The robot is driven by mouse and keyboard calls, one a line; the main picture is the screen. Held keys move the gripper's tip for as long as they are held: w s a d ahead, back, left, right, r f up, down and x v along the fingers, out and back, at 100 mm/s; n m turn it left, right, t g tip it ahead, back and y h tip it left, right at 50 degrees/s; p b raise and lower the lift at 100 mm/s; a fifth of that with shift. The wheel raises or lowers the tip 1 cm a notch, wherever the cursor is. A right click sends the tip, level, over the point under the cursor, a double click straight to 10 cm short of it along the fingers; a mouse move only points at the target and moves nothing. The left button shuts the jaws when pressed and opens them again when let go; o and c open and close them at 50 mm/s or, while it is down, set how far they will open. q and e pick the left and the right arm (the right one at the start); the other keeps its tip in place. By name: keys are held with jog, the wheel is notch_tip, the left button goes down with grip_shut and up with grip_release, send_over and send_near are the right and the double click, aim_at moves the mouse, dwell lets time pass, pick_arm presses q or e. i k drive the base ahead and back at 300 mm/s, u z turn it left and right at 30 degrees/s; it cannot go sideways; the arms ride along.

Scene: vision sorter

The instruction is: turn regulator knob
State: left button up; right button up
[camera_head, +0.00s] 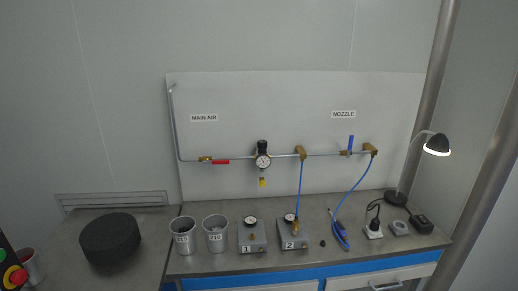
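The regulator (263,161) sits on the air pipe in the middle of the back panel. Its black knob (262,146) is on top, above a round white gauge, and a brass-yellow part hangs below. Nothing touches the knob. The knob's turned position is too small to read. Neither of my grippers shows in the head view.
A red-handled valve (220,162) is left of the regulator; a blue-handled valve (351,144) is right. The bench (200,268) holds two metal cups (215,241), numbered gauge boxes (252,243), a blue hose (337,208) and a lamp (436,145). A black disc (111,240) lies left.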

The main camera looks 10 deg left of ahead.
aim_at(261, 144)
jog(key=z, duration=0.6)
jog(key=i, duration=0.5)
jog(key=z, duration=0.5)
